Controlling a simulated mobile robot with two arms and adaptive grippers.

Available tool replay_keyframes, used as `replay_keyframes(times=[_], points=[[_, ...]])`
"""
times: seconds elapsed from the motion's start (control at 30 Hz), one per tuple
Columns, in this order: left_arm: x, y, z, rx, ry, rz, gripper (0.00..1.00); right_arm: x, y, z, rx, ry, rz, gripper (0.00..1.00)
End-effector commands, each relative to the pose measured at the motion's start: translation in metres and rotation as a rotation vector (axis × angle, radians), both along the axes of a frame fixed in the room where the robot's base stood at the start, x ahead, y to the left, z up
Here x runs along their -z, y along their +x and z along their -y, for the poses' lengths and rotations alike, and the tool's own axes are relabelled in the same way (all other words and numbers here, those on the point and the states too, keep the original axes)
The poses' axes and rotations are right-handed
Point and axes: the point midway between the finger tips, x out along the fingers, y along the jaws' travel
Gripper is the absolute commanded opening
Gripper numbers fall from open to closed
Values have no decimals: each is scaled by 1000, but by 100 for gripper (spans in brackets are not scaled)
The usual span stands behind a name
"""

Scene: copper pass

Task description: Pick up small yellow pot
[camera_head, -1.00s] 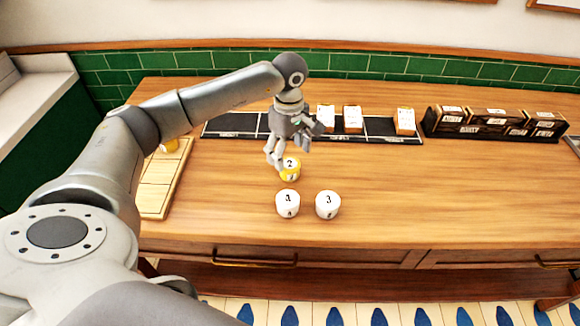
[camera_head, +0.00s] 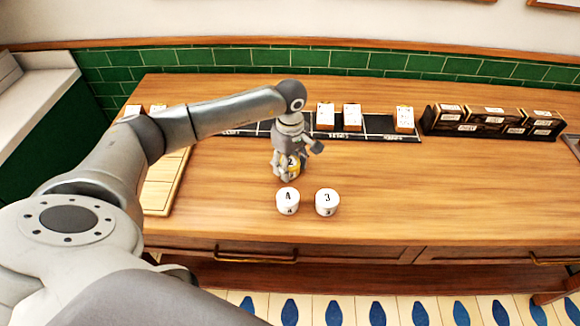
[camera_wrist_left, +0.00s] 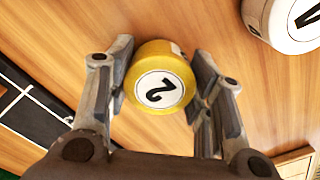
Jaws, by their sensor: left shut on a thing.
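The small yellow pot (camera_head: 294,167) has a white round label marked 2. It stands on the wooden table behind two white pots, and my fingers partly hide it in the head view. In the left wrist view the yellow pot (camera_wrist_left: 158,82) sits between the finger pads. My left gripper (camera_head: 288,172) comes down over the pot from above and is shut on it; it also shows in the left wrist view (camera_wrist_left: 160,85). I cannot tell whether the pot touches the table. My right gripper is not in view.
A white pot marked 4 or A (camera_head: 287,201) and a white pot marked 3 (camera_head: 327,202) stand just in front. Dark boxes (camera_head: 490,121) stand at the back right. A wooden board (camera_head: 160,195) lies at the left. The table's right middle is clear.

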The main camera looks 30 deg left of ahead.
Motion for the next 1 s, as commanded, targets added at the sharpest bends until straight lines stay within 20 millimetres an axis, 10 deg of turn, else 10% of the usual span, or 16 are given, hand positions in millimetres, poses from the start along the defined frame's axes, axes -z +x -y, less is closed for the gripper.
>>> replay_keyframes(times=[0.63,1.0], points=[[-30,2,-1,1,1,9,20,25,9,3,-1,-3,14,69],[-97,-74,-6,2,4,3,20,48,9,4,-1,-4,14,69]])
